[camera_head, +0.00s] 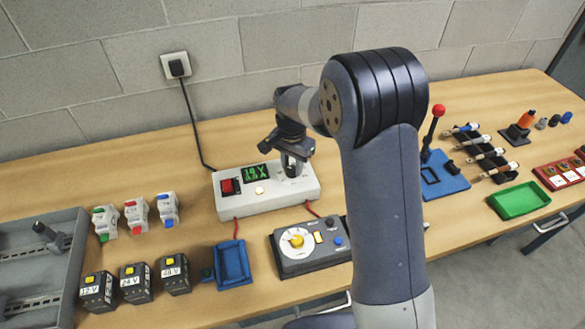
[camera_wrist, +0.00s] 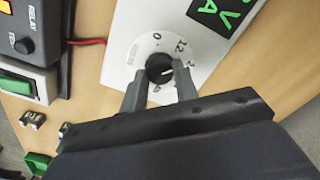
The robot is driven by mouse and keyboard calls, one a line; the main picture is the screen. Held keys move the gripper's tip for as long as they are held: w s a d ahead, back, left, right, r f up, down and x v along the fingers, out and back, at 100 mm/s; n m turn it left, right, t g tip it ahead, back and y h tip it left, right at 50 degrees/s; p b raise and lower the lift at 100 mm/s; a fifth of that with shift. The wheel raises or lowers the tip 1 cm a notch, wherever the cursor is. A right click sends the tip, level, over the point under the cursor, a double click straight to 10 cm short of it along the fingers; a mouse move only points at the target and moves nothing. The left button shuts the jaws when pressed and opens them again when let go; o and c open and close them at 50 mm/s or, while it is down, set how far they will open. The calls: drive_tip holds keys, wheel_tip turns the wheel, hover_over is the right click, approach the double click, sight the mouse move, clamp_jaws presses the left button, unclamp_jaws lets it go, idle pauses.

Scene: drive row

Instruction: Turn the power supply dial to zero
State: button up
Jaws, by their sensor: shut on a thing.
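The white power supply (camera_head: 237,205) stands on the bench near the wall, with a red switch (camera_head: 227,186), a green-lit display (camera_head: 257,173) and a small pale button. Its digits are too small to read surely. In the wrist view the dial (camera_wrist: 157,66) is a round black knob on the white top (camera_wrist: 122,48), with 0 and 12 printed around it and another mark partly hidden by a finger. My gripper (camera_wrist: 160,76) is shut on the dial, one finger on each side. In the head view my gripper (camera_head: 292,168) is over the right end of the supply. The knob's pointer direction is unclear.
A dark box with a yellow knob (camera_head: 297,239) and a blue tray (camera_head: 233,263) stand in front. Red leads run from the supply. A black cable climbs to a wall socket (camera_head: 175,66). A blue base with a red-topped lever (camera_head: 438,110) stands right.

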sight(293, 168)
drive_tip(key=n, duration=0.6)
drive_tip(key=shift+n, duration=0.4)
drive_tip(key=o, duration=1.7)
drive_tip(key=shift+r+p, duration=2.45)
drive_tip(key=shift+r, duration=1.1)
drive_tip(key=shift+d, duration=0.1)
